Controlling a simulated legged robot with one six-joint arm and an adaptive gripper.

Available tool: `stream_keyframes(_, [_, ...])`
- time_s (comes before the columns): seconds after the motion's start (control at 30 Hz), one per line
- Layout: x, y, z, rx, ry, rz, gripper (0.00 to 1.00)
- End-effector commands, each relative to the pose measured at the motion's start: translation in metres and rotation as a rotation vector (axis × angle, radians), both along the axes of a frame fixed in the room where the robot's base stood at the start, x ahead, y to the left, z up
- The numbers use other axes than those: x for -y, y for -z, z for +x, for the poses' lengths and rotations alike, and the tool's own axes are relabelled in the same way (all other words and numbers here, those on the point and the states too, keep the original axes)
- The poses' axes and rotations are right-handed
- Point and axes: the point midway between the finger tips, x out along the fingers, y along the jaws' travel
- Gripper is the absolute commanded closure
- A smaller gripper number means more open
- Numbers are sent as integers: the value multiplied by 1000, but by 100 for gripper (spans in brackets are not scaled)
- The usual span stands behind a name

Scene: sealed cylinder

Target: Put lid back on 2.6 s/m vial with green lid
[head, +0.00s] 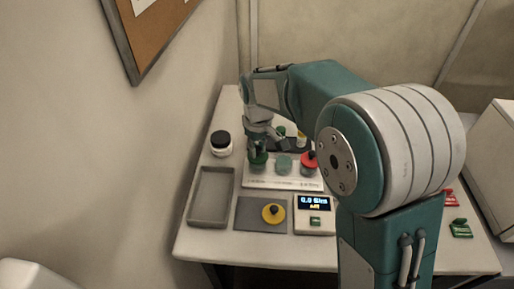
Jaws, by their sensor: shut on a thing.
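My gripper (266,149) points down over the left end of a pale holder (285,183) and is shut on a green lid (258,160). I cannot tell whether the lid touches a vial below it, since the gripper and lid hide that spot. Beside it in the holder, a pale green round vial or well (284,163) shows at the middle position. A red lid (309,161) with a dark knob sits at the right position. A meter (315,216) at the front has a lit display that appears to start with 0.0; its unit is too small to read surely.
A yellow lid (273,213) lies on a dark grey mat (248,222). An empty grey tray (210,197) is at the left, with a black-capped white jar (221,144) behind it. Small green (461,229) and red (450,197) items lie at the right. My arm hides much of the table's right side.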

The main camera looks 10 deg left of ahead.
Motion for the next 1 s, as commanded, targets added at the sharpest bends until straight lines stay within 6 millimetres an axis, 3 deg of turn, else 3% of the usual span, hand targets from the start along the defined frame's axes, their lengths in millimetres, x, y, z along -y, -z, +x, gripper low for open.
stream_keyframes(0.37, [0, 0, 0, 0, 0, 0, 97])
stream_keyframes(0.4, [0, 0, 0, 0, 0, 0, 58])
stream_keyframes(0.47, [0, 0, 0, 0, 0, 0, 32])
stream_keyframes(0.77, [0, 0, 0, 0, 0, 0, 32])
stream_keyframes(0.83, [0, 0, 0, 0, 0, 0, 8])
stream_keyframes(0.87, [0, 0, 0, 0, 0, 0, 2])
stream_keyframes(1.0, [0, 0, 0, 0, 0, 0, 0])
